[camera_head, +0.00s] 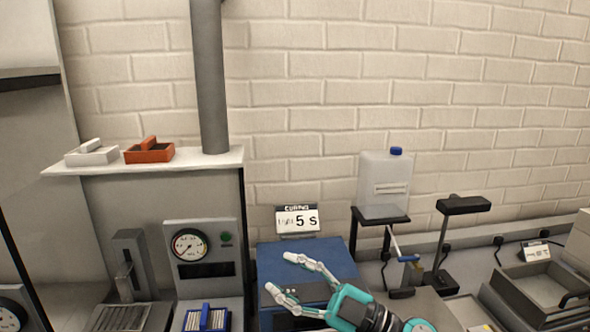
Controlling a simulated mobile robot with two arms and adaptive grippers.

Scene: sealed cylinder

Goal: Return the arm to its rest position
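My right gripper (281,273) reaches in from the bottom right, its teal body low in the picture. Its two pale fingers are spread apart and point left, with nothing between them. It shows in front of a blue box (335,255), overlapping its front and top in the picture. I cannot tell whether it touches the box. My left gripper is not in view.
A sign reading "5 s" (298,220) stands behind the box. A gauge unit (205,250) is left. A blue-capped canister (384,185) sits on a stand at right, near a black lamp-like stand (463,205). A grey tray (540,288) lies far right.

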